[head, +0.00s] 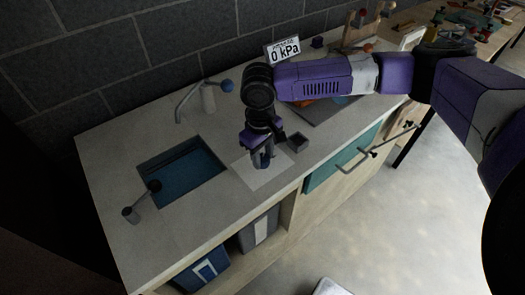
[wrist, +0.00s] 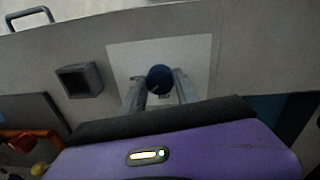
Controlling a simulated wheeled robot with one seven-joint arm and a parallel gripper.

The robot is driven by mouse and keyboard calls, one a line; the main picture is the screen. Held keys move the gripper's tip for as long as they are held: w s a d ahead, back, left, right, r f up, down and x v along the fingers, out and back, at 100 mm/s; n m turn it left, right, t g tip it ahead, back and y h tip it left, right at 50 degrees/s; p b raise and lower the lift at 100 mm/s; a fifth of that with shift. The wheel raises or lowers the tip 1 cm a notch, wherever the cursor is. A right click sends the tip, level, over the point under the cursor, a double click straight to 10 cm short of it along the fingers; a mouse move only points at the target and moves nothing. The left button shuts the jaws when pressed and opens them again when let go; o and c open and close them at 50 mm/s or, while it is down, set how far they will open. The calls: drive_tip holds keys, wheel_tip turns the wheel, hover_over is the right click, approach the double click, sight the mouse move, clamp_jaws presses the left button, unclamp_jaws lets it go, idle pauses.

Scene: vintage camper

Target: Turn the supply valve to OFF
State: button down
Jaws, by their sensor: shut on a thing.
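A dark blue round knob (wrist: 160,78) stands between my two fingers in the wrist view, over a pale square plate (wrist: 206,50) on the counter. I take it to be the supply valve's knob, but I can read no ON or OFF mark. My gripper (wrist: 160,92) is shut on this knob, one finger on each side. In the head view my gripper (head: 262,160) points down at the pale plate (head: 268,181), right of the sink, and mostly hides the knob. A sign (head: 285,51) at the back wall reads 0 kPa.
A small dark square box (head: 298,142) stands close to the right of my gripper. A sink (head: 182,172), a lever with a dark ball (head: 141,203) and a blue-tipped tap (head: 207,92) lie to the left. A teal drawer front with a bar handle (head: 372,153) is at the right.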

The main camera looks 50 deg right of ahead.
sight(264, 160)
drive_tip(key=n+p, duration=0.1)
drive_tip(key=n, duration=0.3)
drive_tip(key=shift+n, duration=0.3)
drive_tip(key=n, duration=0.5)
drive_tip(key=shift+d, duration=0.1)
idle(0.4)
drive_tip(key=c, duration=0.9)
unclamp_jaws()
drive_tip(key=shift+r, duration=0.1)
drive_tip(key=r, duration=0.7)
drive_tip(key=shift+s+r+b, duration=0.2)
drive_tip(key=shift+r+b, duration=0.1)
drive_tip(key=shift+b, duration=0.1)
